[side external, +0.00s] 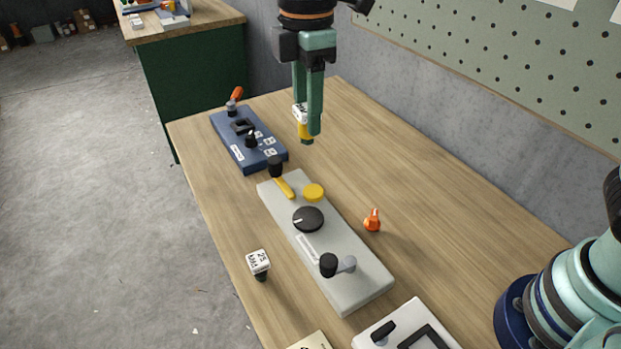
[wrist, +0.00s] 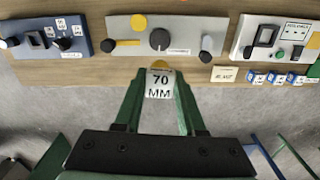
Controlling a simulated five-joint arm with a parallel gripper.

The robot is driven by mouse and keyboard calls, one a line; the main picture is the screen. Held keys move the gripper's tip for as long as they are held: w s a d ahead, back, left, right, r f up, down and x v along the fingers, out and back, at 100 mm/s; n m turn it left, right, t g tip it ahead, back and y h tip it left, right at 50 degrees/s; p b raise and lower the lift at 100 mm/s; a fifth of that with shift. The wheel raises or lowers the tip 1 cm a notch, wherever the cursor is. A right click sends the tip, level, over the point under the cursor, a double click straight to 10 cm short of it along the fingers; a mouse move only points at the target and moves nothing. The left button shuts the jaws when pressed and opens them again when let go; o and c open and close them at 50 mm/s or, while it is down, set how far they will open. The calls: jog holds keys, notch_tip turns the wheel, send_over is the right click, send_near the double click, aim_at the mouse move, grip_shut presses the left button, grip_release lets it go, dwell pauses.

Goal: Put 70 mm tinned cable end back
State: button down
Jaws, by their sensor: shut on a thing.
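The 70 mm tinned cable end (side external: 304,130) has a white cap and a yellow body with a dark lower end. In the wrist view its cap (wrist: 159,86) reads "70 MM". My gripper (side external: 308,118) is shut on it and holds it upright in the air above the table, behind the grey control box in the side view. In the wrist view my gripper (wrist: 160,76) has one green finger on each side of the cap. A similar piece, marked "25 MM" (side external: 259,262), stands on the table at the front left. No empty place marked for 70 mm can be made out.
A blue box with switches (side external: 226,124) and a grey box with a black knob (side external: 343,274) lie along the table. An orange part (side external: 373,221) stands right of the grey box. A white panel (side external: 412,308) is nearer. The table's right side has bare wood.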

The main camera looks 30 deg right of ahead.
jog(key=shift+a+r, duration=0.1)
jog(key=shift+r, duration=0.8)
jog(key=shift+w+a+r, duration=0.1)
jog(key=shift+w+a, duration=0.15)
jog(key=shift+a, duration=0.05)
jog(key=w+a+f+n, duration=0.1)
jog(key=w+a+f, duration=0.25)
jog(key=a, duration=0.65)
notch_tip(320, 180, down, 20)
jog(key=shift+s+f, duration=0.1)
jog(key=c, duration=0.5)
grip_release()
jog(key=shift+f, duration=0.1)
